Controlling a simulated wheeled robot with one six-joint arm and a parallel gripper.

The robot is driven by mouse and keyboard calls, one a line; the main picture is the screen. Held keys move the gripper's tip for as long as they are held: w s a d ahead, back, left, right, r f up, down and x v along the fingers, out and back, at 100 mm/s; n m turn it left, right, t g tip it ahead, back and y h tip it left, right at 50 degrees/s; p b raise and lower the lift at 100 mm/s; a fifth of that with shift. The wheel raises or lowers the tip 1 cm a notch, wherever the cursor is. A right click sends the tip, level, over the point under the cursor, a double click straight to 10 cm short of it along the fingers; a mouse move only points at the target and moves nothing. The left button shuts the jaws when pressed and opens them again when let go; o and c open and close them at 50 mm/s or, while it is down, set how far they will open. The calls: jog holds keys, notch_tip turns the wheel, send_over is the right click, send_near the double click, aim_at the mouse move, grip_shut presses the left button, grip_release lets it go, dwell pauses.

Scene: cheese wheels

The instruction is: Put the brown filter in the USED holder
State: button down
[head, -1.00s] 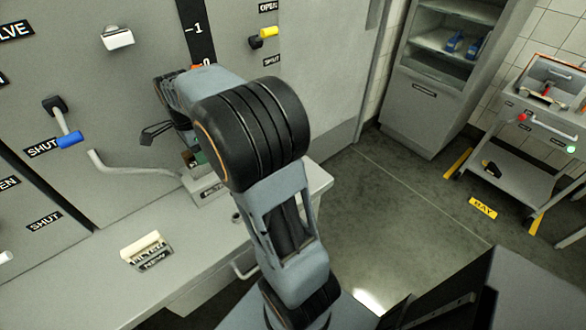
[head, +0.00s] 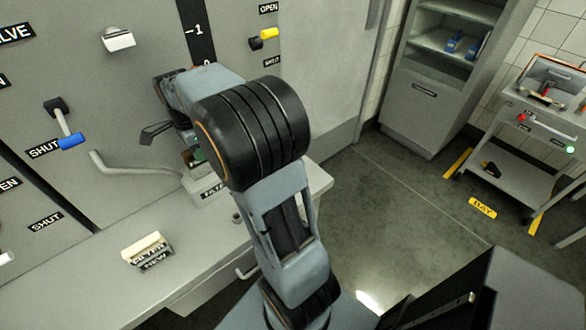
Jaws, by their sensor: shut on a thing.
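My gripper (head: 160,132) is at the left of my arm, in front of the grey panel, and partly hidden behind my own wrist. It is shut on a small dark brown piece (head: 191,157), which looks like the brown filter; only a bit of it shows. A green patch is beside it. The piece is right at the top of a pale labelled holder (head: 207,190) on the ledge. Part of this holder is hidden by my arm and its label is not fully readable. I cannot tell whether the piece is inside it or just above.
A second holder (head: 147,253), marked NEW, stands on the ledge (head: 95,285) with pale filters in it. A bent grey pipe (head: 125,168) and a blue-tipped lever (head: 68,138) stick out from the panel near my gripper. A cart and cabinet stand far right.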

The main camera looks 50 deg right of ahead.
jog(key=shift+r+p, duration=2.7)
jog(key=shift+r, duration=0.55)
jog(key=shift+r, duration=0.15)
jog(key=shift+r+p, duration=1.4)
jog(key=shift+s+d, duration=0.1)
